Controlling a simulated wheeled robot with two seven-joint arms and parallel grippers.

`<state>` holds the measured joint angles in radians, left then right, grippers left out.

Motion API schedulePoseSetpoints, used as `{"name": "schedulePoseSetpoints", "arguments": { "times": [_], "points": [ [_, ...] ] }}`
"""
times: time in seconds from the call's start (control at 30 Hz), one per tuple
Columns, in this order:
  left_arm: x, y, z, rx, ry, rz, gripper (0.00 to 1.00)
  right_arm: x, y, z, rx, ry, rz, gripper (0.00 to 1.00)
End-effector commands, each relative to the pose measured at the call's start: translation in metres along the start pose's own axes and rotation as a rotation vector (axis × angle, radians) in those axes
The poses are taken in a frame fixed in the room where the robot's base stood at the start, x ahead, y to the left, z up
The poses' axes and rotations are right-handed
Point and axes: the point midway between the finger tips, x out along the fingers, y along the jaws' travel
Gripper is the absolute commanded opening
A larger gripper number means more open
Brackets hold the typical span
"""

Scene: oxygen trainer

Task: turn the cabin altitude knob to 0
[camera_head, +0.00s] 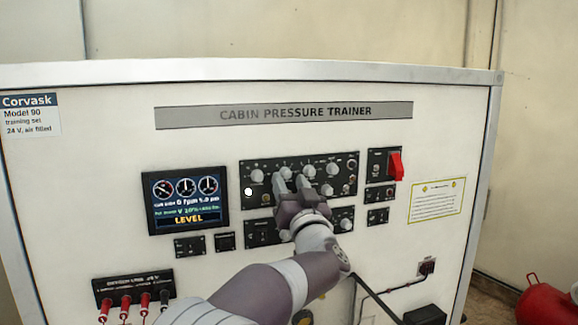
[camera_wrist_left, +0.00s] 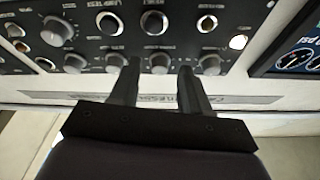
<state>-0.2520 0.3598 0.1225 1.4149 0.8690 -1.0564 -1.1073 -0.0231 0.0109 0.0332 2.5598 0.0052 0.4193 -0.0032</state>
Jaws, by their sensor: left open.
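The black knob panel (camera_head: 344,199) is on the face of the white trainer. Its top row holds several pale round knobs with labels too small to read, so I cannot tell which is the cabin altitude knob. My left gripper (camera_head: 291,180) is open at this row. In the left wrist view its two dark fingers (camera_wrist_left: 159,72) point at the panel, with one grey knob (camera_wrist_left: 160,62) showing between their tips. That appears to be the second knob from the left (camera_head: 285,172) in the head view. No finger visibly touches it; the depth gap is unclear. My right gripper is out of view.
Neighbouring knobs (camera_wrist_left: 210,64) and (camera_head: 333,169) sit close on both sides. A display reading LEVEL (camera_head: 187,200) is to the left. A red switch cover (camera_head: 396,166) sticks out at the right. Red plugs (camera_head: 126,303) are at lower left.

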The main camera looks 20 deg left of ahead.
Motion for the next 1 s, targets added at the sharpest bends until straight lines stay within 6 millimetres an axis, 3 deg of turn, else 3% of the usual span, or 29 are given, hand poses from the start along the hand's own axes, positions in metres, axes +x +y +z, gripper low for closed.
{"name": "schedulePoseSetpoints", "arguments": {
  "times": [0.1, 0.37, 0.5, 0.53, 1.0],
  "points": [
    [0.0106, -0.0007, -0.0012, 0.0, 0.001, -0.001, 0.47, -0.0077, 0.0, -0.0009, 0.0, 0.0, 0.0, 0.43],
    [0.0115, -0.0002, 0.0002, -0.001, 0.002, 0.0, 0.47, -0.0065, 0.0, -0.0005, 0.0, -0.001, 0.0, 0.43],
    [0.0114, -0.0001, 0.0005, -0.001, 0.001, 0.0, 0.04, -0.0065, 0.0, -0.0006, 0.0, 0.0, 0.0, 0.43],
    [0.0114, -0.0001, 0.0005, -0.001, 0.001, 0.0, 0.0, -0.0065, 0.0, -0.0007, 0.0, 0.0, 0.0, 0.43],
    [0.0106, 0.0015, 0.0027, -0.075, -0.003, -0.029, 0.0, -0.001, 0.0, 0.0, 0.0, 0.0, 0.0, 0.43]
  ]
}}
